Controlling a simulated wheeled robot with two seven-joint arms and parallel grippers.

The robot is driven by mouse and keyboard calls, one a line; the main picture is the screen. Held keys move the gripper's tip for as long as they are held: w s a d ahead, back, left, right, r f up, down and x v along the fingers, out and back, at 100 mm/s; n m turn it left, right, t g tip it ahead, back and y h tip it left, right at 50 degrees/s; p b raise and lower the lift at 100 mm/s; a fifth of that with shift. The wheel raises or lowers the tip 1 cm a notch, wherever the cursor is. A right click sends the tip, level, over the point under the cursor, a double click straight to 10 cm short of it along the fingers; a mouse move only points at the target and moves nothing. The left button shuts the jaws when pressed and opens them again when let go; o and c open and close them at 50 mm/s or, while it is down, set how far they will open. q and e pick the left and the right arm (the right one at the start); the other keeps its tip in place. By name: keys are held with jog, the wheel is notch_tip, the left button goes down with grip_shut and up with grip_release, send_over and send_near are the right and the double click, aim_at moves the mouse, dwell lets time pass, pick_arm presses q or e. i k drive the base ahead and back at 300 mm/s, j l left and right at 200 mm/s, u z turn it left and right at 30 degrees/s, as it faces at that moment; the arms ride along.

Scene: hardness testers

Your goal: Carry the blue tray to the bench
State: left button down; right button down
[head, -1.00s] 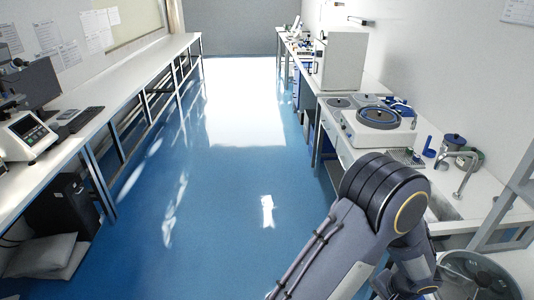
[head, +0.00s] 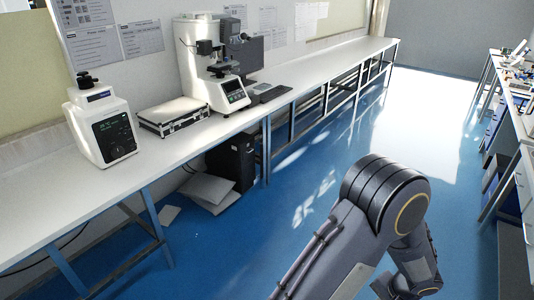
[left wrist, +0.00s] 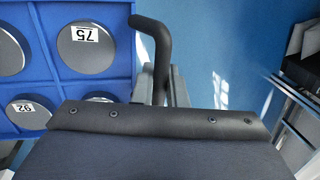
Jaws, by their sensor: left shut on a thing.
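In the left wrist view, the blue tray (left wrist: 70,82) fills the upper left. The tray and left gripper are not in the head view. The long white bench (head: 188,143) runs along the left wall in the head view. My right arm's links show at the lower right, but its gripper cannot be seen.
The bench carries a small white tester (head: 100,125), a flat case (head: 173,117), a larger tester (head: 215,75) and a keyboard (head: 268,92). A black computer tower (head: 233,160) and pale cushions (head: 207,190) lie below. The blue floor (head: 300,225) is open.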

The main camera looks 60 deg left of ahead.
aim_at(21, 221)
jog(key=u, duration=2.6)
jog(key=i+j+u, duration=0.15)
jog(key=u, duration=0.9)
jog(key=i, duration=2.8)
jog(key=j+u, duration=0.05)
jog(key=j, duration=0.05)
